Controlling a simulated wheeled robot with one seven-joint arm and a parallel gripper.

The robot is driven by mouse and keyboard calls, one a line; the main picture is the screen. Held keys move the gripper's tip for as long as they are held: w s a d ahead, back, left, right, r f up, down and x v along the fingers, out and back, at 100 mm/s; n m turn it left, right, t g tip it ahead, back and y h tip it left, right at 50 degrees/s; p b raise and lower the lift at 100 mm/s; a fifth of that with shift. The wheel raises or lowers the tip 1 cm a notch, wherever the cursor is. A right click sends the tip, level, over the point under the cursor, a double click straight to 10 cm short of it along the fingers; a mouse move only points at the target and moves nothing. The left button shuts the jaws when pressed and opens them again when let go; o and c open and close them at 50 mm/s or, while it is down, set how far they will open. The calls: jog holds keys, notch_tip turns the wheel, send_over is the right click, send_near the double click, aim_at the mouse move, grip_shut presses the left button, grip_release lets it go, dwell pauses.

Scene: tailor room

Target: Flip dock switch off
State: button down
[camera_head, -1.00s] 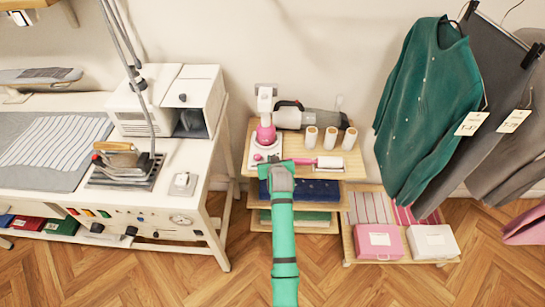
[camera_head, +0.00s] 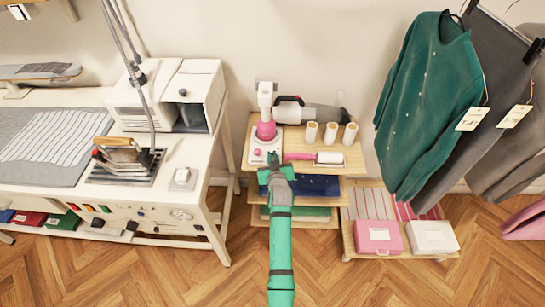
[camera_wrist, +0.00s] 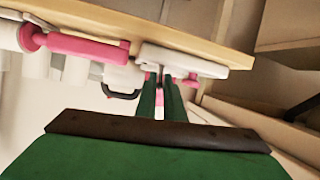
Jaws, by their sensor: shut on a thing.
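The dock (camera_head: 258,160) is a white base on the top shelf of the wooden stand. A pink and white device (camera_head: 266,130) stands upright on it, and a small pink knob (camera_head: 257,153) sits on its front left. My green gripper (camera_head: 273,160) is at the dock's front right. In the wrist view its fingertips (camera_wrist: 162,76) reach the white dock (camera_wrist: 190,62) and are shut on a small part at its edge, apparently the dock switch. The fingers mostly hide this part, and its on or off position cannot be told.
A pink-handled lint roller (camera_head: 315,158) lies right of the dock. Several white rolls (camera_head: 330,133) and a grey handheld vacuum (camera_head: 318,115) are behind it. A white ironing table (camera_head: 200,185) stands left, hanging clothes (camera_head: 425,110) right. Floor in front is clear.

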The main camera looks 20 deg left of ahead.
jog(key=c, duration=1.9)
grip_release()
jog(key=shift+w+d, duration=0.1)
jog(key=shift+s, duration=0.45)
jog(key=v, duration=1)
jog(key=shift+d+r, duration=0.1)
jog(key=shift+r, duration=0.05)
jog(key=shift+d, duration=0.1)
